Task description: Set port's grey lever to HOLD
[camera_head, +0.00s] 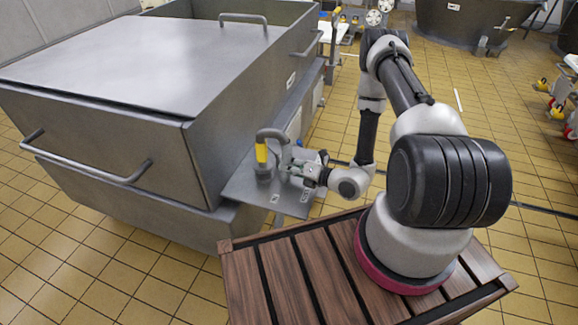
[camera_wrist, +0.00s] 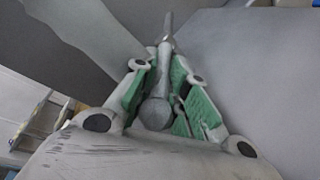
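The grey lever (camera_wrist: 155,113), a thin rod with a round knob at its end, shows in the wrist view between the fingers of my gripper (camera_wrist: 160,75). The green finger pads lie close on both sides of the rod and appear to press on it; the knob sits inside toward the palm. In the head view my gripper (camera_head: 302,169) is low over the grey side plate (camera_head: 240,185) of the vat, beside a yellow upright handle (camera_head: 261,153). The lever is hard to make out there. Small white labels (camera_head: 275,197) sit on the plate, too small to read.
The large metal vat (camera_head: 195,120) with its flat lid (camera_head: 150,65) fills the left. A bent grey pipe (camera_head: 272,133) rises by the yellow handle, close to my gripper. Tiled floor (camera_head: 490,110) is open on the right. More vats (camera_head: 470,20) stand behind.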

